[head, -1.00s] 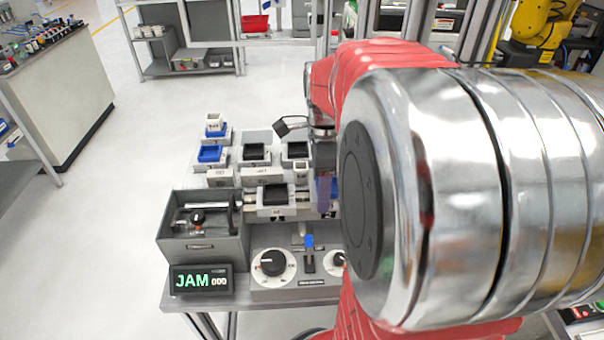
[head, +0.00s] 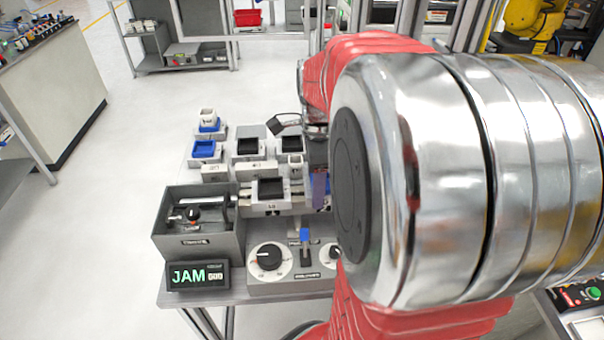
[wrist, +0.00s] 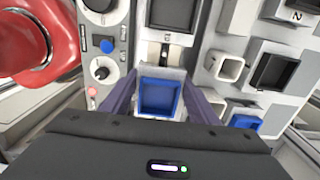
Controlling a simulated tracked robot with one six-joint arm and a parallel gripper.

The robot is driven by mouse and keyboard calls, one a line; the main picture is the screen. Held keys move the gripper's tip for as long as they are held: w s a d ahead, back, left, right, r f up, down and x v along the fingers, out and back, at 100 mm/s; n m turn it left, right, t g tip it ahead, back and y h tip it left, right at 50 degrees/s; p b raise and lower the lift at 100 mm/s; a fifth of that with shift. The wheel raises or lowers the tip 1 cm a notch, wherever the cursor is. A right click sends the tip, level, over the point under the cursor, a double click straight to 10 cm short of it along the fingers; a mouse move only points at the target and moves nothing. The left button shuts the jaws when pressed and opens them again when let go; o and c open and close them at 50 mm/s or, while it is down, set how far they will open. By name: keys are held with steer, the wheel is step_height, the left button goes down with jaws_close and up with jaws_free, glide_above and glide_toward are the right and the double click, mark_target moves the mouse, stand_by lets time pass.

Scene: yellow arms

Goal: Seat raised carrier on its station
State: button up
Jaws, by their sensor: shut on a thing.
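My gripper (wrist: 159,98) is shut on a pale carrier with a blue insert (wrist: 160,97). Its two purple fingers flank the carrier's left and right sides in the wrist view. In the head view one finger (head: 319,188) shows at the right end of the rail, and my arm hides most of the held carrier. A pale carrier with a dark insert (head: 270,191) sits on the rail to the left; in the wrist view it is just beyond the held carrier (wrist: 171,14). I cannot tell whether the held carrier touches the surface below it.
A control panel (head: 285,286) with dials and a blue-topped lever lies in front of the rail. A grey box (head: 199,242) and a display reading JAM (head: 196,275) stand left. Several carriers and a pale hollow block (wrist: 225,67) stand close behind the rail.

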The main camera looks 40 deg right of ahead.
steer(key=o, duration=1.4)
steer(key=shift+c, duration=0.2)
steer(key=shift+r, duration=0.15)
steer(key=shift+r, duration=3.4)
